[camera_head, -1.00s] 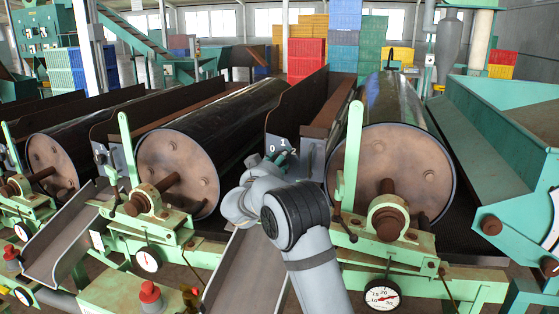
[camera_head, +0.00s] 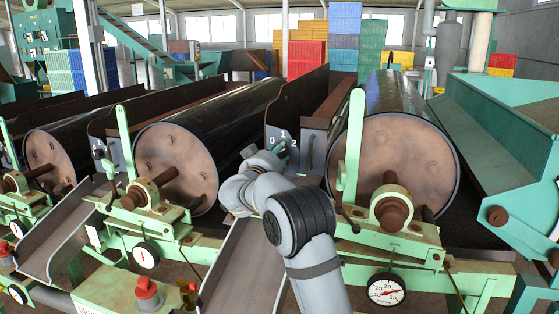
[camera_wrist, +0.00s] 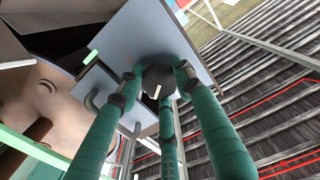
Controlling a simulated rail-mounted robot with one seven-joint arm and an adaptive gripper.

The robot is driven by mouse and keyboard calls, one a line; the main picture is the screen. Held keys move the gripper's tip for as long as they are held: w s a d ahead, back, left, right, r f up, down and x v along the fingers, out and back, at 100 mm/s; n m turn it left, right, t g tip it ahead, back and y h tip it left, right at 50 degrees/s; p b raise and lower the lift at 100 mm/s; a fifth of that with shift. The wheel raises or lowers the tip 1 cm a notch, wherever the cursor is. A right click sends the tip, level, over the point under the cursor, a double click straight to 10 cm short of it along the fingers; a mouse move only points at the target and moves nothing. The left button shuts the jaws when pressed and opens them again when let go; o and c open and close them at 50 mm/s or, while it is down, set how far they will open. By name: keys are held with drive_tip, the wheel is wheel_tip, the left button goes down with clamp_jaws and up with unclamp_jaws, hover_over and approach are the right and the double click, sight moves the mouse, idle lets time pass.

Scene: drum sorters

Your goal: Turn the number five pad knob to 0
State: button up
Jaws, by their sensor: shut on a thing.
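A grey panel marked 0, 1, 2 (camera_head: 281,138) stands between two large drums in the head view. I cannot tell which number the knob points to, nor see a number five label.
A rusty-faced drum (camera_head: 176,165) stands left of my wrist and another (camera_head: 397,160) stands right. A sloping metal chute (camera_head: 245,275) lies below my arm. A green upright lever (camera_head: 353,145) stands close on the right. A handled panel (camera_head: 312,150) adjoins the numbered one.

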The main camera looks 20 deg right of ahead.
drive_tip(key=shift+w+a+n+b, duration=0.15)
drive_tip(key=shift+n+b, duration=2.35)
drive_tip(key=shift+n, duration=3.1)
drive_tip(key=shift+a+n+b, duration=0.2)
drive_tip(key=shift+n+b, duration=2.3)
drive_tip(key=shift+n, duration=3.1)
drive_tip(key=o, duration=0.9)
drive_tip(key=shift+w+f, duration=0.1)
drive_tip(key=shift+o, duration=1.2)
drive_tip(key=shift+d, duration=0.15)
